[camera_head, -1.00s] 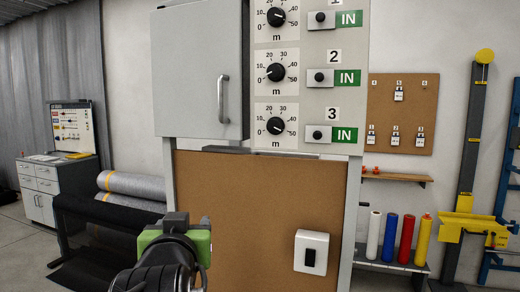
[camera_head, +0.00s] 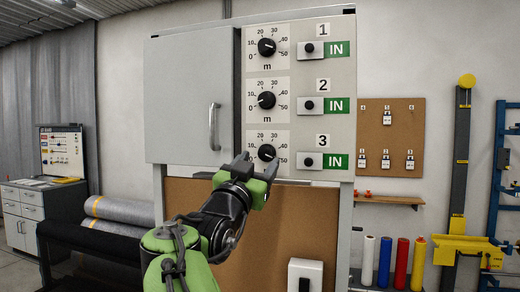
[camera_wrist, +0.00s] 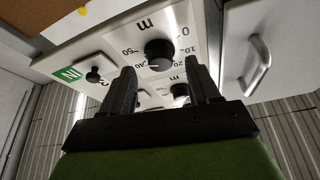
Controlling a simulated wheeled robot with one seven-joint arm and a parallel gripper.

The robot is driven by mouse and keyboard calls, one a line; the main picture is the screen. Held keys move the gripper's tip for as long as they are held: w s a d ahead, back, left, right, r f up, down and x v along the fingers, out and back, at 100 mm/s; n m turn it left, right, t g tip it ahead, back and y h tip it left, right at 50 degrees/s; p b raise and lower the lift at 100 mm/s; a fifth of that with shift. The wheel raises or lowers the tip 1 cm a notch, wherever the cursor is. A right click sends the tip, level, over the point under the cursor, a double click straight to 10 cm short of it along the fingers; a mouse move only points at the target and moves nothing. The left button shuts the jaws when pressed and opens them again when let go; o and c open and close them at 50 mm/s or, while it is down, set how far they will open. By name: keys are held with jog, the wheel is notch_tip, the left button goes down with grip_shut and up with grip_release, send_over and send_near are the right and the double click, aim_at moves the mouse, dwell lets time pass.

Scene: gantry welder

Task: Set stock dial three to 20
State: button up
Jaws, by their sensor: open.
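Stock dial three (camera_head: 266,152) is a black round knob on a white scale plate, the lowest of three on the panel, beside the label 3. Its white pointer appears to point to the right, near the 40 to 50 end. My gripper (camera_head: 258,163) is open just in front of and below this dial, partly covering its scale. In the wrist view the dial (camera_wrist: 158,52) appears upside down, ahead of and between the two fingertips (camera_wrist: 160,76). The fingers look apart from the knob; the exact gap is hard to tell.
Dial two (camera_head: 266,100) and dial one (camera_head: 267,47) sit above. A small black knob (camera_head: 309,162) with a green IN sign is to the right. A cabinet door with a handle (camera_head: 214,127) is to the left. A cork panel (camera_head: 285,220) and white switch box (camera_head: 318,272) are below.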

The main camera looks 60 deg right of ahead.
aim_at(266, 154)
jog(key=x, duration=0.2)
jog(key=shift+d+r, duration=0.1)
jog(key=shift+d, duration=0.25)
jog(key=c, duration=1)
jog(key=shift+c, duration=0.2)
